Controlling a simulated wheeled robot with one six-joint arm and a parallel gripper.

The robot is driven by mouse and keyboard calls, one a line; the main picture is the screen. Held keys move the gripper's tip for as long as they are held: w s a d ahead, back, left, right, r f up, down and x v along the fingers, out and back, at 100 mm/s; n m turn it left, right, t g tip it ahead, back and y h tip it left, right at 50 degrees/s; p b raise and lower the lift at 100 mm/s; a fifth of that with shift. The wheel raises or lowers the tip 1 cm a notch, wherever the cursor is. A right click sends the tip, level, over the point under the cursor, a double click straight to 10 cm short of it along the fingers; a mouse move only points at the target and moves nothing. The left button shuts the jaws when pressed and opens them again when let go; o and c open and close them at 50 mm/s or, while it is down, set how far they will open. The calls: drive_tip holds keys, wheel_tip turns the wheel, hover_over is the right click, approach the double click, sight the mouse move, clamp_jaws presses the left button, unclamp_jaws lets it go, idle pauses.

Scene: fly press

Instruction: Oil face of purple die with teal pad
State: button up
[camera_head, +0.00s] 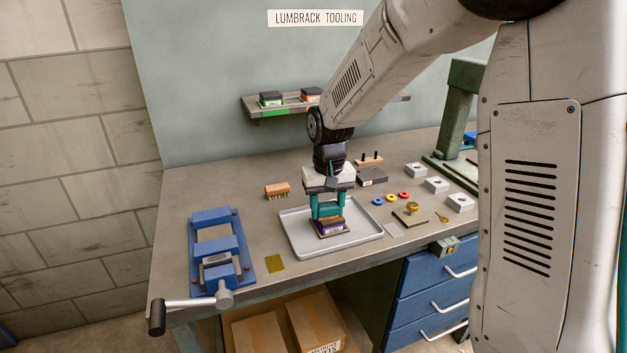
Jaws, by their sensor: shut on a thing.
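My gripper (328,212), with teal fingers, points down over the grey tray (291,231). It is shut on the purple die (333,229), a small block with a tan-brown upper part and a purple, pale-labelled side. The die is low over the tray; I cannot tell whether it touches the tray floor. The fingers hide part of its top, and its underside is hidden. I cannot make out a teal pad apart from the teal fingers.
A blue vise (214,245) stands left of the tray, near a wooden brush (277,190) and yellow sheet (275,263). Coloured rings (391,201) and metal blocks (436,185) lie right. A shelf holds green-marked (271,99) and orange-marked (311,95) blocks. A green press (462,110) stands back right.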

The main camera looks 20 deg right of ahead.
drive_tip(key=shift+a, duration=1.25)
drive_tip(key=shift+w+a, duration=0.1)
drive_tip(key=shift+a, duration=0.05)
drive_tip(key=shift+w+d, duration=0.35)
drive_tip(key=shift+d, duration=3.15)
drive_tip(key=shift+a, duration=3.5)
wheel_tip(320, 180, up, 8)
drive_tip(key=shift+d, duration=0.1)
